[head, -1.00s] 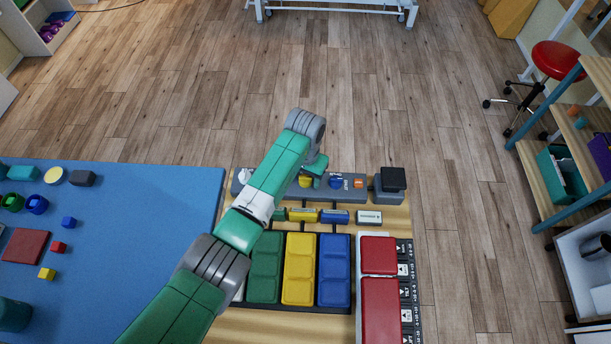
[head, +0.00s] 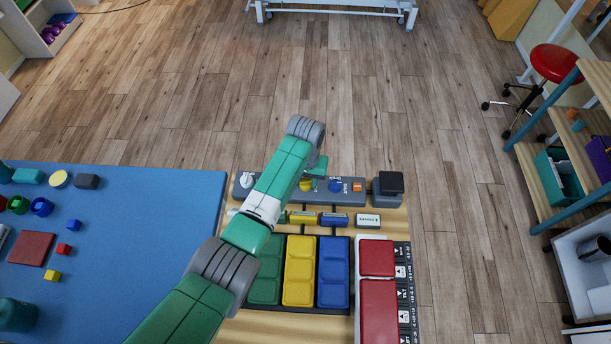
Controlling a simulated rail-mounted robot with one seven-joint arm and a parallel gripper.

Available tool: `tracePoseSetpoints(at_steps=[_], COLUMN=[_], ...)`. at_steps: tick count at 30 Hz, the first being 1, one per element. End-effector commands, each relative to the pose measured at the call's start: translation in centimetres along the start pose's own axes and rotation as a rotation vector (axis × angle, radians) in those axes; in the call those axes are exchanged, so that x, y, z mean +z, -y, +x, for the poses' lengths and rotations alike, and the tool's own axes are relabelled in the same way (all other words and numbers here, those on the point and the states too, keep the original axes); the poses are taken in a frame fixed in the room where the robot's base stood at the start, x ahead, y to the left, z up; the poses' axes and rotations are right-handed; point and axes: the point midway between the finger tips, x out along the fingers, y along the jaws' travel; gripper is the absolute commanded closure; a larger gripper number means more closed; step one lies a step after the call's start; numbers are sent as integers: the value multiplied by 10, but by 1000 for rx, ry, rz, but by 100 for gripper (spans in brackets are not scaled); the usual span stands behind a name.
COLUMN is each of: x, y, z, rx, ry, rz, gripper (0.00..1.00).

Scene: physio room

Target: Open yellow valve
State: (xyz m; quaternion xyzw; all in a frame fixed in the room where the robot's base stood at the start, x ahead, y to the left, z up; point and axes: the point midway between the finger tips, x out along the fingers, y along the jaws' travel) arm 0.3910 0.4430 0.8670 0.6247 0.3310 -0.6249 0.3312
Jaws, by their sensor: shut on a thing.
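The yellow valve (head: 306,186) is a small knob on the grey valve panel (head: 275,196), between the arm and a blue knob (head: 335,186). It is partly covered by my gripper. My gripper (head: 314,174) reaches down over the panel from my green and grey arm. Its teal fingers are at the yellow valve and shut on it. The exact contact is small and partly hidden, and I cannot tell how far the valve is turned. A white knob (head: 247,181) stands at the panel's left end.
In front of the panel are small coloured labels and green, yellow (head: 300,270) and blue (head: 333,272) pads, with red pads (head: 378,310) to the right. A dark block (head: 391,183) stands right of the panel. A blue mat (head: 150,270) with small blocks lies left.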

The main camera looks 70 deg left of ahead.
Motion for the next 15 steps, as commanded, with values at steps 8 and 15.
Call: tracePoseSetpoints(at_steps=[8, 15], x=[0, 0], y=[-1, -1], z=[-2, -1], rx=[1, 0], ry=[1, 1], rz=[-261, -490], gripper=[89, 89])
